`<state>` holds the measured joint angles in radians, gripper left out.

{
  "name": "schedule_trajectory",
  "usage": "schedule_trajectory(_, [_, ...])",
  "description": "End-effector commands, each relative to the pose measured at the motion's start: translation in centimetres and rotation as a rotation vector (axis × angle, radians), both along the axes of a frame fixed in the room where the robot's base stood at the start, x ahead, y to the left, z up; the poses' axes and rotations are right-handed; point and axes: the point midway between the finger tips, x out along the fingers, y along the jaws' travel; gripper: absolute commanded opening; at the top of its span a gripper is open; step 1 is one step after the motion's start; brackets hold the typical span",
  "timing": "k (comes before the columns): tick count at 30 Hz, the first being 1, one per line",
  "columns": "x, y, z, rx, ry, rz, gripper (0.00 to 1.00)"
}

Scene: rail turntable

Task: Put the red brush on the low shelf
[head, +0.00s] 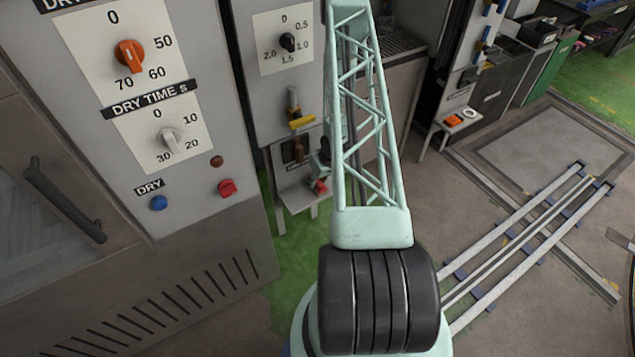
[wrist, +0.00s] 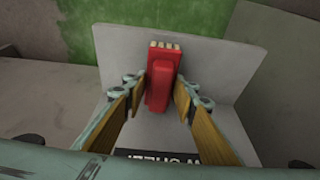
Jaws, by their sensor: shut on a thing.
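The red brush (wrist: 159,88) is between the two fingers of my gripper (wrist: 161,92) in the wrist view, with its pale bristle end toward the top of the picture. My gripper is shut on it. The brush also shows as a small red patch (head: 320,186) in the head view, partly hidden by my arm. The low shelf (wrist: 212,75) is a grey plate below the brush, with a partly hidden label at its near edge. In the head view the shelf (head: 297,196) projects from the grey cabinet. I cannot tell whether the brush touches it.
A panel with dials and buttons (head: 165,110) stands at the left. A yellow handle (head: 302,122) sticks out above the low shelf. A small white ledge (head: 462,121) with an orange item (head: 453,120) is at the right. Rails (head: 530,235) cross the floor.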

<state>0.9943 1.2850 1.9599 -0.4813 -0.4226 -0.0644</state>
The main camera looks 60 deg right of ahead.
Motion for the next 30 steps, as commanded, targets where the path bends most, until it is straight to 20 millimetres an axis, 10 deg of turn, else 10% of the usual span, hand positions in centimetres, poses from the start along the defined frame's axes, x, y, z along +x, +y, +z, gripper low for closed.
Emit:
schedule_trajectory(5, [0.0, 0.0, -0.3, 0.0, 0.0, 0.0, 0.09])
schedule_trajectory(6, [0.0, 0.0, -0.2, 0.0, 0.0, 0.0, 0.28])
schedule_trajectory(10, [0.0, 0.0, -0.2, 0.0, 0.0, 0.0, 0.39])
schedule_trajectory(30, [-0.4, 0.1, 1.3, -0.001, 0.0, 0.0, 0.39])
